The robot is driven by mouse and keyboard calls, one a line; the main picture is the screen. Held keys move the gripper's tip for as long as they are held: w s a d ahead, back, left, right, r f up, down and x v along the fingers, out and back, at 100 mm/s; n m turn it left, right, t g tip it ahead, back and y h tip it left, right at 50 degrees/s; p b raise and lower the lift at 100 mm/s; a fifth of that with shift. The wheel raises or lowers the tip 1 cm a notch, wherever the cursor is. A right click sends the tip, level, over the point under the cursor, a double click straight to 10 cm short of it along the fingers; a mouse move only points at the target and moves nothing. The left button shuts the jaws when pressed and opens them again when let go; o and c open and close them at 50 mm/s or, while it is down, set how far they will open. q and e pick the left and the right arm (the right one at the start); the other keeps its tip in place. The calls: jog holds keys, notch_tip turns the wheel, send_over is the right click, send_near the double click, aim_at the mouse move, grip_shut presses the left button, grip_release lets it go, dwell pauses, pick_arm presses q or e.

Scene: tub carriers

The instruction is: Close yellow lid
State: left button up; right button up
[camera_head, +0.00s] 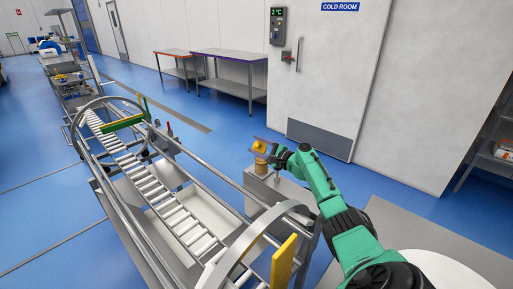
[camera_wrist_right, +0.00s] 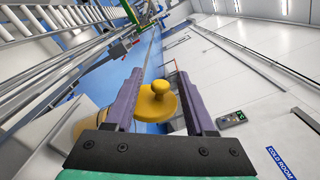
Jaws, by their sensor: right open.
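The yellow lid (camera_head: 260,147) shows small at the tip of my right arm in the head view. In the right wrist view the yellow lid (camera_wrist_right: 157,103) is a round disc with a knob, lying between the two purple fingers. My right gripper (camera_head: 267,148) is open; its fingers (camera_wrist_right: 161,98) stand on either side of the lid, and I cannot tell whether they touch it. A pale round container with a yellowish inside (camera_wrist_right: 86,126) is partly hidden behind the left finger in the wrist view. My left gripper is not in view.
A grey metal stand (camera_head: 278,187) is below my right gripper. A roller conveyor with curved rails (camera_head: 150,185) runs along the left, with a yellow upright plate (camera_head: 284,262) at its near end. Two tables (camera_head: 228,55) and the cold room door (camera_head: 325,70) are behind.

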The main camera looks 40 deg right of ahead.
aim_at(262, 145)
jog(key=shift+w, duration=0.1)
grip_shut()
dwell(0.3)
jog(key=m+b, duration=0.1)
jog(key=m, duration=0.1)
jog(key=d+m+b, duration=0.2)
jog(key=m, duration=0.1)
jog(key=shift+w+d+f+m, duration=0.1)
jog(key=shift+f+m, duration=0.2)
jog(key=shift+f, duration=0.1)
jog(key=m+b, duration=0.1)
jog(key=d+f+m+b, duration=0.1)
jog(key=m, duration=0.1)
jog(key=shift+d+f+m+b, duration=0.2)
jog(key=shift+m+b, duration=0.15)
jog(key=shift+m, duration=0.35)
jog(key=shift+d+f+m+b, duration=0.1)
jog(key=shift+d+m+b, duration=0.2)
jog(key=shift+m, duration=0.4)
jog(key=shift+a, duration=0.1)
